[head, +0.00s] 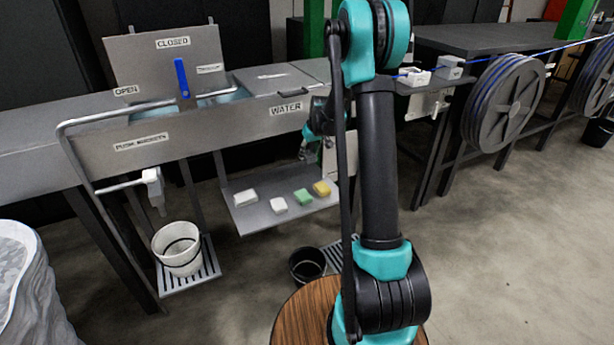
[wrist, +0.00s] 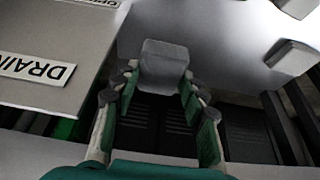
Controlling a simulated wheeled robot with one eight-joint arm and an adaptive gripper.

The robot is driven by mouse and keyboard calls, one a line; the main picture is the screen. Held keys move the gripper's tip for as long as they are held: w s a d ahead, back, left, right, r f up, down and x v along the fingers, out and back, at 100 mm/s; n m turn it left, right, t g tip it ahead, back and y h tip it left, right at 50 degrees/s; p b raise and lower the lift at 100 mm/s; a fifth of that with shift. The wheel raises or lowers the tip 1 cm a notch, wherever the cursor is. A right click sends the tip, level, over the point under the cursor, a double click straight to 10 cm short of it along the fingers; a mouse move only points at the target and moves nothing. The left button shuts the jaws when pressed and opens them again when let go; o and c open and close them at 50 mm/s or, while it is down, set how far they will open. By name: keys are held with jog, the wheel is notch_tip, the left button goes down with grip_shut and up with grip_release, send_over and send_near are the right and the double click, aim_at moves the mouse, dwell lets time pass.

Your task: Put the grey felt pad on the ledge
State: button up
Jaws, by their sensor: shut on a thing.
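My gripper (wrist: 160,85) is shut on the grey felt pad (wrist: 165,66), which sits between the fingertips in the wrist view. A pale grey flat surface lies behind the pad in that view; I cannot tell whether the pad touches it. In the head view my gripper (head: 306,150) is small and partly behind my arm, near the WATER panel, and the held pad cannot be made out. A low metal ledge (head: 250,220) under the trough carries several small pads: two whitish, one green (head: 303,197) and one yellow (head: 321,188). Its right end is hidden by my arm.
A DRAIN-labelled panel (wrist: 45,70) is close on the left in the wrist view; another grey block (wrist: 292,57) is at right. In the head view, a white bucket (head: 178,248) stands on a grate, a black bucket (head: 307,265) is on the floor, and cable reels (head: 505,103) stand right.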

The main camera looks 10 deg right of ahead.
aim_at(315, 157)
notch_tip(315, 157, down, 10)
jog(key=shift+f, duration=0.25)
dwell(0.4)
jog(key=o, duration=0.8)
jog(key=shift+f, duration=0.1)
jog(key=shift+o, duration=0.2)
jog(key=v, duration=1.2)
jog(key=shift+s, duration=0.15)
jog(key=s+r+m, duration=0.1)
jog(key=s+r, duration=0.1)
jog(key=s, duration=0.7)
jog(key=s+r+m, duration=0.1)
jog(key=s+r, duration=0.2)
jog(key=s, duration=0.5)
jog(key=s+f+m+h, duration=0.1)
jog(key=s+f, duration=0.2)
jog(key=s, duration=1.6)
jog(key=shift+s+d+m, duration=0.3)
jog(key=shift+d, duration=0.1)
